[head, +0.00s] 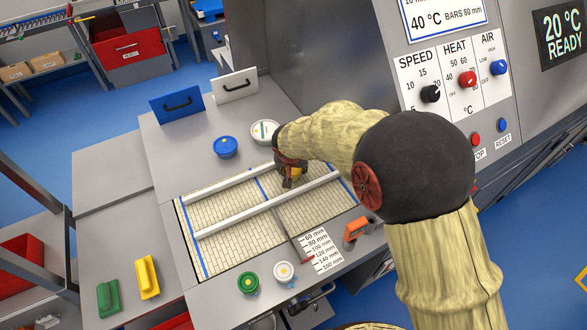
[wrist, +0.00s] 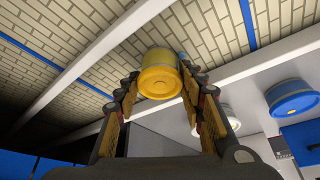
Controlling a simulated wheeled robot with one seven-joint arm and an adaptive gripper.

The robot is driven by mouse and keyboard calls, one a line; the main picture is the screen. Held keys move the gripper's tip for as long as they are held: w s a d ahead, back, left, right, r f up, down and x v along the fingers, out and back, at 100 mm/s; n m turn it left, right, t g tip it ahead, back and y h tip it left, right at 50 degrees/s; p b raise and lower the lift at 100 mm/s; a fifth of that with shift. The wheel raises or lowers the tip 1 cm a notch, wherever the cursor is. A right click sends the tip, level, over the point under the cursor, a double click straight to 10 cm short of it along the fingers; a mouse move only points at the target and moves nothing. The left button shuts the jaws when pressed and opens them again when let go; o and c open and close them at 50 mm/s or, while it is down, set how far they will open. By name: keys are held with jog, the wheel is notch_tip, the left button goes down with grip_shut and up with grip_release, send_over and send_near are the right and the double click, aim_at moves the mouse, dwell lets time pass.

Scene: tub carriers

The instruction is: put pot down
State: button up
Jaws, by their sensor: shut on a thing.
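A yellow pot (wrist: 158,75) sits between the two fingers of my gripper (wrist: 160,90) in the wrist view, which are closed on its sides. In the head view my gripper (head: 290,172) is over the tiled belt (head: 225,225), between the two white rails (head: 268,211). Only a sliver of the yellow pot (head: 298,171) shows there, the rest hidden by the gripper and arm. I cannot tell whether the pot touches the belt. Blue lines cross the belt, one of them (head: 262,190) close to the gripper.
A blue pot (head: 225,147) and a white pot (head: 264,131) stand behind the belt. A green pot (head: 247,283) and another white pot (head: 283,271) stand in front. An orange-topped device (head: 356,229) is at right. The belt's left part is clear.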

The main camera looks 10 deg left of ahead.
jog(key=shift+f, duration=0.2)
jog(key=o, duration=1.3)
jog(key=shift+r, duration=0.1)
jog(key=shift+r, duration=0.2)
jog(key=p+v, duration=0.1)
jog(key=v, duration=1.1)
jog(key=shift+d, duration=0.1)
